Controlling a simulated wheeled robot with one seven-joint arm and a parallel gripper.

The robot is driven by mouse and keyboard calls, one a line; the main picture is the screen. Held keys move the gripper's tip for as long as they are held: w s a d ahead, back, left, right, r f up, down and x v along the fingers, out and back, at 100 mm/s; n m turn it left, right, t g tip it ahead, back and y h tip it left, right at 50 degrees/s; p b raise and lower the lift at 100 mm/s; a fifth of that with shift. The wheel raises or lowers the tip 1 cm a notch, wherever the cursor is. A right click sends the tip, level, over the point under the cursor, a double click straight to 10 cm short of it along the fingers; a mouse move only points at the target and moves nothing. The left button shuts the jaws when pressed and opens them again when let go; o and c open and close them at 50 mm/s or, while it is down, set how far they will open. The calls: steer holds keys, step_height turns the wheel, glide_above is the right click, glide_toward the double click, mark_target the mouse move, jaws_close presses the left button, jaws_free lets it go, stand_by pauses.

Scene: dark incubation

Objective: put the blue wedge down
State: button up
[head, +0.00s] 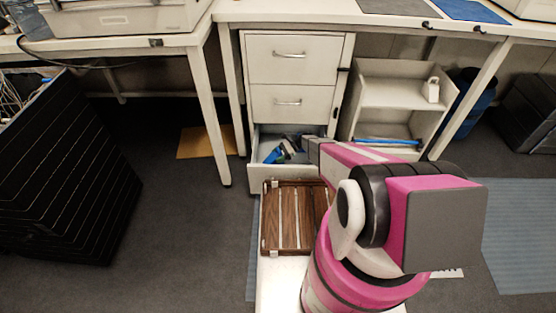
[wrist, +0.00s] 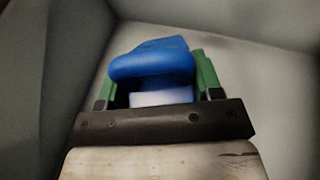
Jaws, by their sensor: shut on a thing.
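The blue wedge (wrist: 150,65) sits between the green fingers of my gripper (wrist: 155,82) in the wrist view. My gripper is shut on it. A pale part shows just below the blue one in that view. Grey walls surround the wedge there. In the head view my gripper (head: 287,148) reaches into the open bottom drawer (head: 283,180) of the white cabinet, with the blue wedge (head: 274,156) at its tip. Whether the wedge touches the drawer floor cannot be told.
Two closed drawers (head: 288,60) stand above the open one. A white shelf unit (head: 392,92) with a blue item on its lower level stands to the right. A slatted brown wooden tray (head: 288,215) lies in front of the drawer. Desk legs (head: 210,120) flank the cabinet.

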steer(key=shift+f, duration=1.3)
steer(key=shift+f, duration=0.2)
steer(key=o, duration=1.1)
